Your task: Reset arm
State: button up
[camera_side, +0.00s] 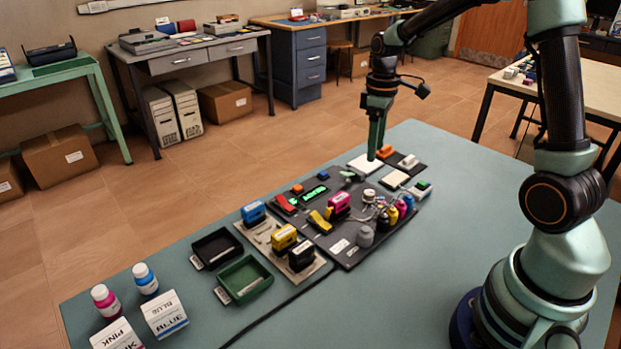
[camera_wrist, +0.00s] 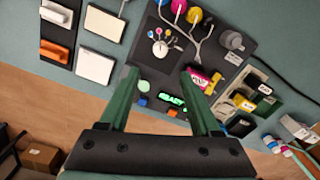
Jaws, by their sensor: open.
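My gripper (camera_side: 374,155) hangs fingers down above the far end of the teal table, near a white pad (camera_side: 365,165). In the wrist view my gripper (camera_wrist: 160,72) has two green fingers spread apart with nothing held between them. The dark exhibit board (camera_wrist: 150,92) lies beyond and between the fingers. In the side view the pink stamp (camera_side: 339,203) stands beside a yellow piece (camera_side: 319,222).
Blue (camera_side: 253,213), yellow (camera_side: 284,239) and black (camera_side: 302,256) stamps stand left of the board. Black (camera_side: 216,247) and green (camera_side: 244,279) trays, bottles (camera_side: 145,279) and boxes (camera_side: 164,314) are at the near left. The table's front right is clear.

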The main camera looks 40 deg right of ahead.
jog(key=s+a+r+m+t, duration=0.4)
jog(key=s+a+r+t, duration=0.1)
jog(key=s+a+r, duration=0.6)
jog(key=shift+a+t, duration=0.4)
jog(key=shift+a, duration=0.45)
